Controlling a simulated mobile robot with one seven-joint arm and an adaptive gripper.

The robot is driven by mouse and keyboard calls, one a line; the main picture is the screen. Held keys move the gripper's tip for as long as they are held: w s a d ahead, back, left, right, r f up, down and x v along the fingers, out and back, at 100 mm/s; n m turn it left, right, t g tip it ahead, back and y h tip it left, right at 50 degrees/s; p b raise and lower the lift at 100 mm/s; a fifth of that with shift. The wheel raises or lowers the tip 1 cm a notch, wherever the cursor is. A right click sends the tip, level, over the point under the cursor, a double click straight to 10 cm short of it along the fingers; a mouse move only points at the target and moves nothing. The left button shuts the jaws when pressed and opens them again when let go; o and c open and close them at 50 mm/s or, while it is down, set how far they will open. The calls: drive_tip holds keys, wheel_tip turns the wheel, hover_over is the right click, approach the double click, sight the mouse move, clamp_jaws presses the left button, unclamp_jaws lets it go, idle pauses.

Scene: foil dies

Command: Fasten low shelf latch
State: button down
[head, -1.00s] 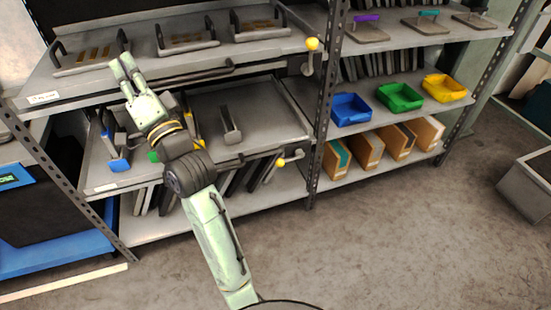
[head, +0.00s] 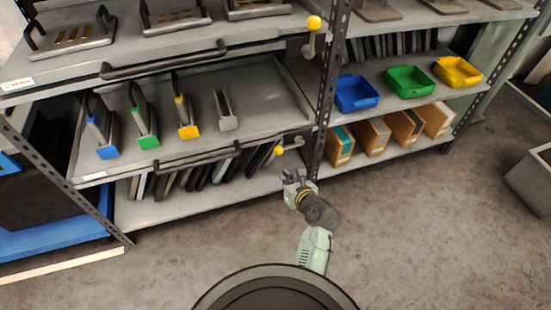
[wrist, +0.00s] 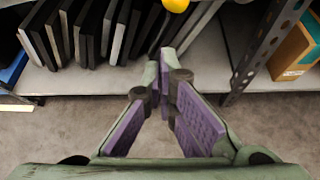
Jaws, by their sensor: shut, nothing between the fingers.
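The low shelf latch (head: 291,145) sits at the right front corner of the lower pull-out shelf (head: 255,103), beside the upright post. It is a grey lever with a yellow ball knob (head: 278,150), and the lever slants down to the left toward the knob. The knob shows at the top edge of the wrist view (wrist: 176,4); the rest of the latch is mostly cut off there. My gripper (head: 290,175) is just below the knob and apart from it. Its purple-padded fingers (wrist: 160,66) are together and empty in the wrist view.
A perforated upright post (head: 326,95) stands right of the latch. A handle bar (head: 200,158) runs along the lower shelf's front. Dark plates (head: 200,174) stand below it. An upper latch with a yellow knob (head: 314,23) is above. Cardboard boxes (head: 373,136) are at right. The floor in front is clear.

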sight(288, 148)
drive_tip(key=shift+s+d+f+m+g, duration=0.3)
drive_tip(key=shift+s+d+f+m, duration=0.2)
drive_tip(key=shift+f, duration=0.2)
drive_tip(key=w+a+f, duration=0.1)
drive_tip(key=w+a, duration=0.2)
drive_tip(key=w, duration=0.6)
drive_tip(key=shift+a, duration=0.15)
drive_tip(key=shift+r+p, duration=0.1)
drive_tip(key=shift+p, duration=0.3)
drive_tip(key=shift+r+p, duration=0.25)
drive_tip(key=shift+p, duration=0.25)
